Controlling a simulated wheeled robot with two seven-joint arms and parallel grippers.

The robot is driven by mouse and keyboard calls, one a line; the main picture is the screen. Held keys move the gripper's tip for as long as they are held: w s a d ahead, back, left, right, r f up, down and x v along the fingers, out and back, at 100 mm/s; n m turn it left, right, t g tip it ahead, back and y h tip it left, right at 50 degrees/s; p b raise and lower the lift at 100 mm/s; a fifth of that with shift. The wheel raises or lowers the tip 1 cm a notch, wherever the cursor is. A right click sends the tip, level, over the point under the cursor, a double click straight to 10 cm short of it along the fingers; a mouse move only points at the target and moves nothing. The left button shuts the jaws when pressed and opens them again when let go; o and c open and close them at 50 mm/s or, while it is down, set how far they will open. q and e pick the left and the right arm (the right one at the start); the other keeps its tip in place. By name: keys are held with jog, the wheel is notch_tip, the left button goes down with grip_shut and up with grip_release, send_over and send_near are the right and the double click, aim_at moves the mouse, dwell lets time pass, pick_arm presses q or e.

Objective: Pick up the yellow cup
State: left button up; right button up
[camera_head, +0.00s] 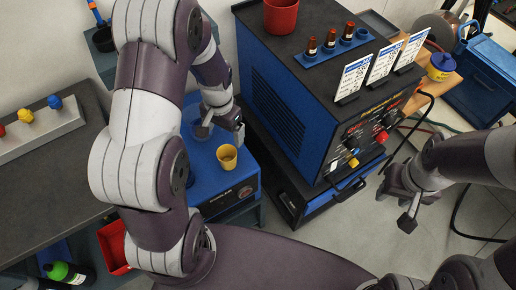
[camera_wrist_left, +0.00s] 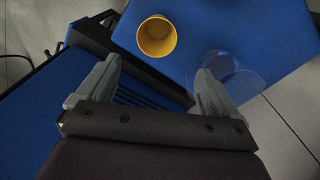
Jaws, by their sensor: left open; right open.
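The yellow cup (camera_head: 227,156) stands upright on the blue top of a low box (camera_head: 219,199) in the head view. It shows in the left wrist view (camera_wrist_left: 157,37), open mouth facing the camera, just beyond the fingertips. My left gripper (camera_head: 221,132) is open and empty, close behind the cup in the head view; its spread fingers also show in the left wrist view (camera_wrist_left: 158,72). The cup is not between the fingers. My right gripper (camera_head: 399,206) is open and empty at the right, over the floor, far from the cup.
A clear, see-through vessel (camera_wrist_left: 228,68) stands beside the cup, near the left gripper's right finger in the wrist view. A large black and blue welding machine (camera_head: 285,105) stands right of the cup. A red bin (camera_head: 113,247) is at the lower left.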

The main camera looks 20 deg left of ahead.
pick_arm(q)
jog(key=b, duration=0.1)
send_near(227, 156)
jog(key=f, duration=0.2)
jog(key=s+d+f, duration=0.1)
jog(key=s+f, duration=0.1)
jog(key=f, duration=0.1)
jog(key=shift+d+f, duration=0.15)
jog(key=shift+f, duration=0.15)
jog(key=shift+w+f, duration=0.1)
jog(key=shift+f, duration=0.4)
jog(key=c, duration=1.1)
